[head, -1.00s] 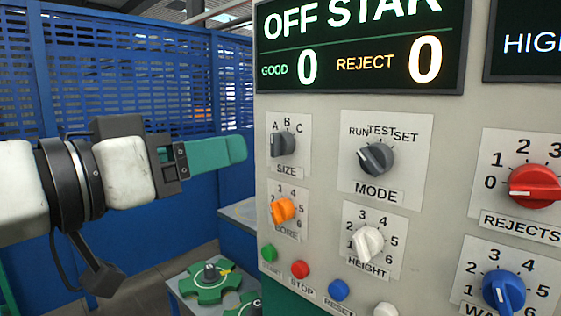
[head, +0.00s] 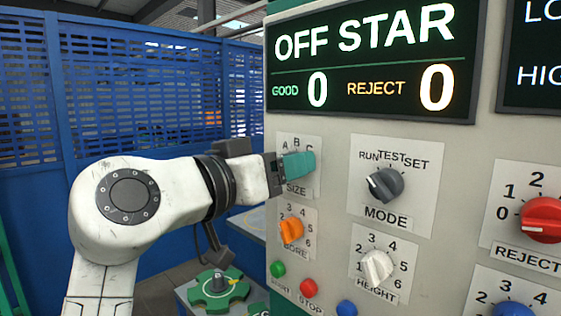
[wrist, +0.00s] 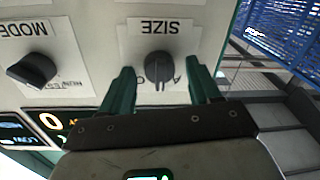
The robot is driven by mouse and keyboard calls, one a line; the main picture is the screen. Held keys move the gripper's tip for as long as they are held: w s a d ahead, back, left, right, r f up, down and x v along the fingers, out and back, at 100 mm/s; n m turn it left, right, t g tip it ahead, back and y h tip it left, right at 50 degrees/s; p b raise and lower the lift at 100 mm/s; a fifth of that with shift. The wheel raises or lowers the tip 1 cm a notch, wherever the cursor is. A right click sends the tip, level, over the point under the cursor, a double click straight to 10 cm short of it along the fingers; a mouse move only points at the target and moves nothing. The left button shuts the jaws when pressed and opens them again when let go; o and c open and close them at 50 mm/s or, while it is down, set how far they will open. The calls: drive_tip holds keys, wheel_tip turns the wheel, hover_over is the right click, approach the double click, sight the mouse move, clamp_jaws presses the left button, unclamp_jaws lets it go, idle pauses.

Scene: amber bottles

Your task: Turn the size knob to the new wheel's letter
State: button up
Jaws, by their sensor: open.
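The SIZE knob (wrist: 158,68) is dark and round with a raised grip. In the wrist view, upside down, it sits between the two green fingers of my gripper (wrist: 160,72). The gripper is open, with a gap to the knob on both sides. A pale mark on the knob points down the picture, between A and C; B is hidden. In the head view, my gripper (head: 299,164) covers the knob. A green star-shaped wheel (head: 205,299) with a dark hub and a yellow mark lies at the bottom; I cannot read a letter on it.
The MODE knob (head: 384,185) is to the right, the orange BORE knob (head: 291,230) just below, and the white HEIGHT knob (head: 377,266) lower right. Green (head: 278,269) and red (head: 308,287) buttons lie beneath. A blue mesh fence (head: 150,90) stands left.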

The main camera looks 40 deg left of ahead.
drive_tip(key=shift+c, duration=0.4)
drive_tip(key=c, duration=1)
drive_tip(key=shift+o, duration=0.2)
drive_tip(key=shift+n+p, duration=0.45)
drive_tip(key=shift+n, duration=0.05)
drive_tip(key=n+p, duration=0.6)
drive_tip(key=n, duration=0.1)
drive_tip(key=shift+a+n+g+p, duration=0.15)
drive_tip(key=shift+n+g+p, duration=0.15)
drive_tip(key=shift+n+p, duration=0.1)
drive_tip(key=shift+h, duration=0.3)
